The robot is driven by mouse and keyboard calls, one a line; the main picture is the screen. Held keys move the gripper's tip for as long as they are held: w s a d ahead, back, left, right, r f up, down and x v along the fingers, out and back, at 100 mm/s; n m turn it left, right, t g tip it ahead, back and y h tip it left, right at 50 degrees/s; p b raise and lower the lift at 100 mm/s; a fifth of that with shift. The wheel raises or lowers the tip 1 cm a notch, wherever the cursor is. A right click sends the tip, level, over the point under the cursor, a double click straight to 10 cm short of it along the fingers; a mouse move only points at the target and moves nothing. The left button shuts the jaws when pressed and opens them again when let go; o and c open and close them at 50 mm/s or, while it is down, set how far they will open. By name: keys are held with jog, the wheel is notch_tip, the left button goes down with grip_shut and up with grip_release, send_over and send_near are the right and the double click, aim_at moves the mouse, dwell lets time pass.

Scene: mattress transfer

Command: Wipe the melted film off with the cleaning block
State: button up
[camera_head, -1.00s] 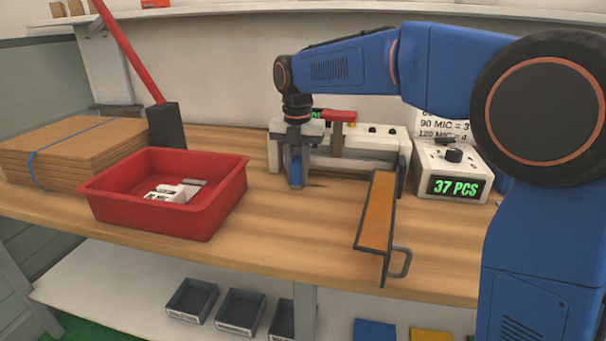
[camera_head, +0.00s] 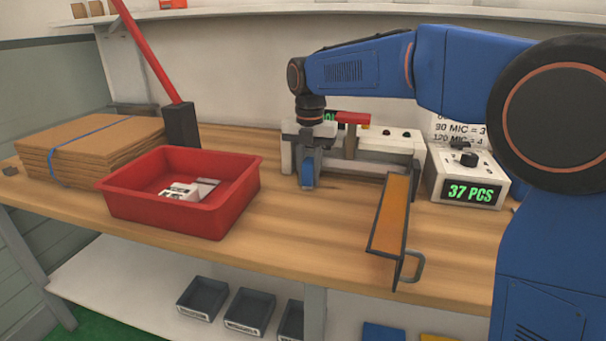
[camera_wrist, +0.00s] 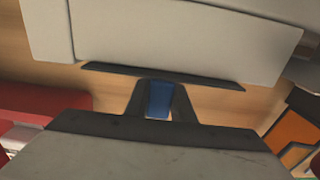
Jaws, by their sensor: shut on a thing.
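My gripper (camera_head: 308,164) points down at the front left of the pale sealing machine (camera_head: 388,146) and is shut on the blue cleaning block (camera_head: 307,180). In the wrist view the blue block (camera_wrist: 159,99) shows between the two dark fingers, close to the edge of a pale machine body (camera_wrist: 185,40). The machine has a red-handled lever (camera_head: 352,118) on top. I cannot make out the melted film, and I cannot tell whether the block touches the machine.
A red tray (camera_head: 182,222) with small white items stands to the left, by stacked cardboard (camera_head: 90,140) and a red-handled tool (camera_head: 150,60). An orange-faced guard (camera_head: 390,215) with a handle lies front right. A counter box (camera_head: 466,178) reads 37 PCS. Bare bench lies between tray and guard.

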aim_at(345, 191)
jog(key=shift+s+d+r, duration=0.1)
jog(key=shift+s+d, duration=0.05)
jog(key=shift+d, duration=0.8)
jog(key=shift+s+d+f, duration=0.1)
jog(key=shift+s+d, duration=0.1)
jog(key=shift+d, duration=0.7)
jog(key=shift+s+d+r, duration=0.1)
jog(key=shift+s+d, duration=0.05)
jog(key=shift+d, duration=0.8)
jog(key=shift+s+d, duration=0.2)
jog(key=shift+d, duration=0.8)
jog(key=shift+s+d, duration=0.2)
jog(key=shift+d, duration=0.75)
jog(key=shift+r, duration=2.85)
jog(key=shift+r, duration=0.1)
notch_tip(345, 191, up, 3)
jog(key=shift+f, duration=0.1)
